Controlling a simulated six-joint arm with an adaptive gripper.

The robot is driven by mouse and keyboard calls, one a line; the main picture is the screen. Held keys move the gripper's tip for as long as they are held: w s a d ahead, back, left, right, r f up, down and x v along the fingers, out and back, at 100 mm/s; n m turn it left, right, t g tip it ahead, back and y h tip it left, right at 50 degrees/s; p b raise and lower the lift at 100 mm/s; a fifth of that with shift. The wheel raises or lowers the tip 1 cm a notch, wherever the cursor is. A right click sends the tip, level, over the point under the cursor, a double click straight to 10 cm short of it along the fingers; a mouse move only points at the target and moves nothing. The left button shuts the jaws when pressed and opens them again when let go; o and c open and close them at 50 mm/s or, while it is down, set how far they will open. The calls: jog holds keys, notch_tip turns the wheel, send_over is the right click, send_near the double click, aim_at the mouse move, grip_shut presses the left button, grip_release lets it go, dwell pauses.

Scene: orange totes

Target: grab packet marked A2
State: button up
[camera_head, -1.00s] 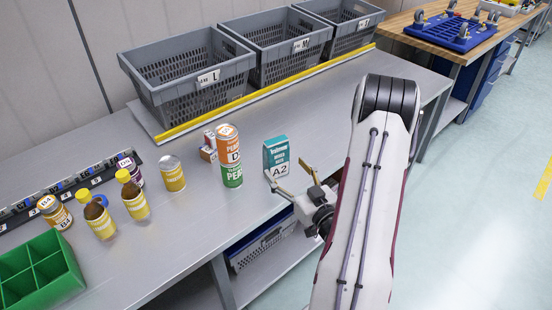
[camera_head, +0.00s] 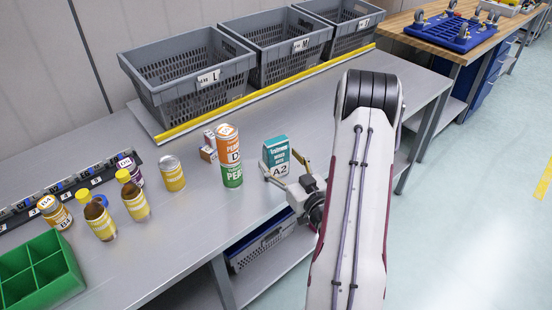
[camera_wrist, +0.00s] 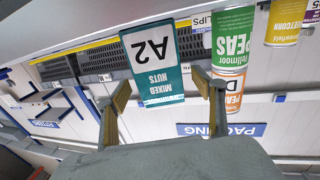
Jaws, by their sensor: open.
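The packet marked A2 (camera_head: 276,151) is a teal and white upright box on the grey bench, right of the stacked cans. In the wrist view the packet (camera_wrist: 152,62) appears upside down, with "A2" and "MIXED NUTS" readable. My gripper (camera_head: 285,171) is open at the packet's lower front, with one finger toward each side of it. In the wrist view my gripper (camera_wrist: 161,86) has its fingers apart, with the packet's near end between and just beyond the tips. I cannot tell whether either finger touches it.
An orange can marked D (camera_head: 228,142) stands on a green peas can (camera_head: 232,174), close to the packet's left. A small box (camera_head: 208,150), a yellow can (camera_head: 172,176) and bottles stand further left. Grey totes (camera_head: 190,82) line the back. The bench right of the packet is clear.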

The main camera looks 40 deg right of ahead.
aim_at(280, 159)
jog(key=shift+x, duration=1.65)
jog(key=shift+r, duration=0.1)
jog(key=c, duration=1.3)
